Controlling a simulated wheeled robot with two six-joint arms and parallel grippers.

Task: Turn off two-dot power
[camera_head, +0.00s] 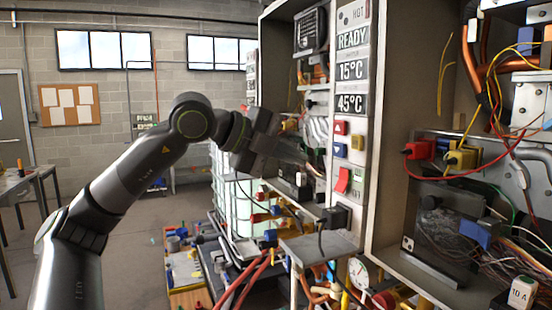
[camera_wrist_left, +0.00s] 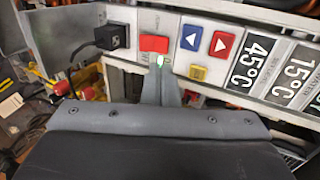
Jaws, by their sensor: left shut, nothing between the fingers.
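A red rocker switch (camera_head: 343,180) sits low on the white control strip of the left heater unit. It also shows in the wrist view (camera_wrist_left: 154,44), with a small lit spot just below it. My left gripper (camera_head: 318,170) is shut and empty, its fingers pointing at the strip close to the switch. In the wrist view its closed fingertips (camera_wrist_left: 160,68) are just below the switch; I cannot tell whether they touch it. A white label (camera_head: 350,15) with dark marks is at the strip's top; its dots are too small to count. My right gripper is not in view.
Above the switch are a red up button (camera_head: 340,128), a blue down button (camera_head: 340,150) and a yellow button (camera_head: 358,143). A black plug (camera_head: 334,217) sits below. A second open unit with wires (camera_head: 465,160) stands at the right.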

